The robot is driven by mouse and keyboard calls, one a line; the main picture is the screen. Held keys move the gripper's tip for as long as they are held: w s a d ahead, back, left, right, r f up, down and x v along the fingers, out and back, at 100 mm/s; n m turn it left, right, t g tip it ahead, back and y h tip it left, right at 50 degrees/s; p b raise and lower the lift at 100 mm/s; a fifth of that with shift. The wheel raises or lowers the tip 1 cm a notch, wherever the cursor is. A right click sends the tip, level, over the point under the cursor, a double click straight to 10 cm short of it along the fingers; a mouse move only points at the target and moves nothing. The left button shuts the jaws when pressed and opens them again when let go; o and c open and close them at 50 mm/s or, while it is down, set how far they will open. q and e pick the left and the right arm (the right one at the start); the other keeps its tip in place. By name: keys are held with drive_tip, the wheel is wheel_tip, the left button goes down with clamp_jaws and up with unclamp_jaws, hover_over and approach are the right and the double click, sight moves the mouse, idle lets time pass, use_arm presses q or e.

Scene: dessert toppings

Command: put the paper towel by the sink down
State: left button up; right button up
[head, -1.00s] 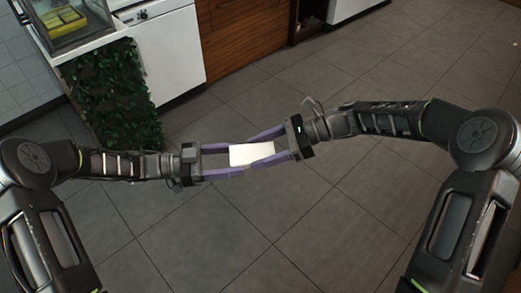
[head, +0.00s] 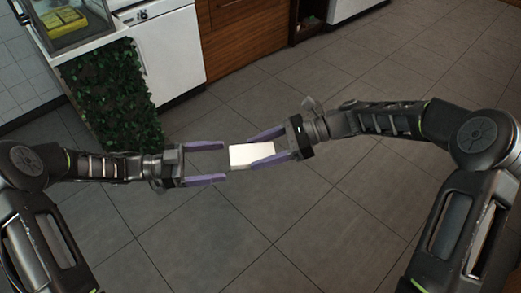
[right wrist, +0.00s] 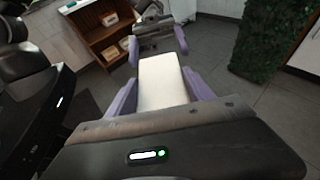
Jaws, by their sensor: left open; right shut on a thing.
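The paper towel is a white block-like pack (head: 246,156), held in the air above the floor in the head view. My right gripper (head: 254,151) is shut on its right part. It also shows in the right wrist view (right wrist: 163,85) between the purple fingers. My left gripper (head: 225,163) is open, with its fingertips just left of the pack and apart from it. The left gripper also shows beyond the pack in the right wrist view (right wrist: 157,40). No sink is in view.
A counter with a glass case (head: 68,20) and hanging green foliage (head: 112,95) stands at the upper left. A white appliance (head: 165,55) and wooden cabinet (head: 250,35) are at the back. A wooden shelf (right wrist: 95,35) shows in the right wrist view. The tiled floor (head: 330,225) is clear.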

use_arm(q)
drive_tip(key=a, duration=0.7)
drive_tip(key=shift+s+a, duration=0.2)
drive_tip(key=shift+s, duration=0.05)
drive_tip(key=w+d+n+t+y, duration=0.2)
drive_tip(key=w+d+n+t, duration=0.6)
drive_tip(key=w, duration=0.1)
drive_tip(key=s+d+f+n+y, duration=0.1)
drive_tip(key=s+f+n+y, duration=0.2)
drive_tip(key=f, duration=0.4)
drive_tip(key=s+d+f+n+y, duration=0.1)
drive_tip(key=f+n+y, duration=0.25)
drive_tip(key=f, duration=0.35)
drive_tip(key=s+f+n+g+y, duration=0.2)
drive_tip(key=s+f+g, duration=0.2)
drive_tip(key=s, duration=0.9)
drive_tip(key=s+f+n+g+y, duration=0.2)
drive_tip(key=s+f+g+y, duration=0.1)
drive_tip(key=s+f, duration=0.7)
drive_tip(key=s+a+g, duration=0.1)
drive_tip(key=s, duration=0.3)
drive_tip(key=shift+s+f+g, duration=0.2)
drive_tip(key=shift+s+g, duration=0.05)
drive_tip(key=shift+g, duration=0.05)
